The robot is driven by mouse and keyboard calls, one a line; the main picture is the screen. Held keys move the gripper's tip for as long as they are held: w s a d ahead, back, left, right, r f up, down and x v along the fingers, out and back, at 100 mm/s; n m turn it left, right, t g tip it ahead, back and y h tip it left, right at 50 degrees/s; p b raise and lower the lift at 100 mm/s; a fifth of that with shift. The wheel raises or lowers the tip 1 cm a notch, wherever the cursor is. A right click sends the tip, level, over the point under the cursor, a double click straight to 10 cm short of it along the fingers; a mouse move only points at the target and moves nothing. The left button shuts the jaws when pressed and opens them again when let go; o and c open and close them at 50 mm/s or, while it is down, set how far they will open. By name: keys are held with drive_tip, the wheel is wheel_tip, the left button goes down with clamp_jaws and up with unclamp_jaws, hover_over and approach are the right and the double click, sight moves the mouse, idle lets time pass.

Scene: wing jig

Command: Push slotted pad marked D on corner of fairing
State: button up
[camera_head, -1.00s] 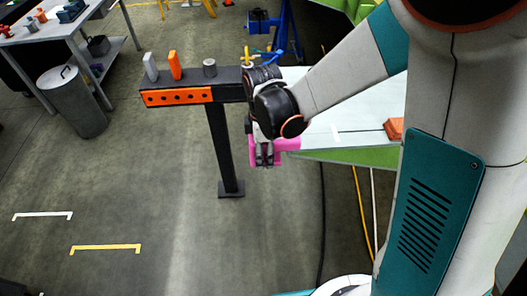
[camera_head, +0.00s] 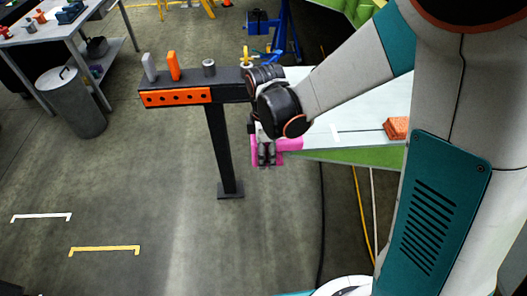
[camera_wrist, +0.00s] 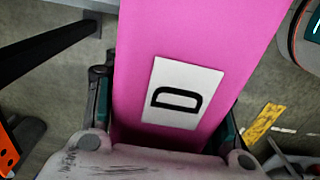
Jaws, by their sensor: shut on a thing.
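The pink slotted pad carries a white label with a black D (camera_wrist: 181,94) and fills the middle of the wrist view (camera_wrist: 200,30). In the head view the pad (camera_head: 291,144) shows as a pink patch at the near left corner of the fairing (camera_head: 345,146), a pale panel with a green lower edge. My gripper (camera_head: 266,158) is shut on the pad, with a finger on each side of it in the wrist view (camera_wrist: 162,125). My wrist hides much of the corner. The slot is not visible, so I cannot tell how far it sits over the edge.
A dark beam (camera_head: 232,92) on a post (camera_head: 224,150) stands left of my wrist, with an orange block (camera_head: 173,66), a grey block and a small cylinder on top. An orange-red block (camera_head: 396,128) lies on the fairing.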

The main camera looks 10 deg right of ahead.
sight(278, 155)
drive_tip(key=shift+d+f, duration=0.15)
drive_tip(key=shift+d, duration=1.55)
drive_tip(key=o, duration=1.2)
drive_tip(key=shift+c, duration=0.2)
drive_tip(key=r, duration=1.2)
drive_tip(key=shift+s+a, duration=0.15)
drive_tip(key=shift+s, duration=0.05)
drive_tip(key=s+d+m+t+b, duration=0.6)
drive_tip(key=s+d+m, duration=0.4)
drive_tip(key=m, duration=0.7)
drive_tip(key=shift+s+d+m+t, duration=0.25)
drive_tip(key=shift+s+t, duration=0.35)
drive_tip(key=shift+s, duration=0.65)
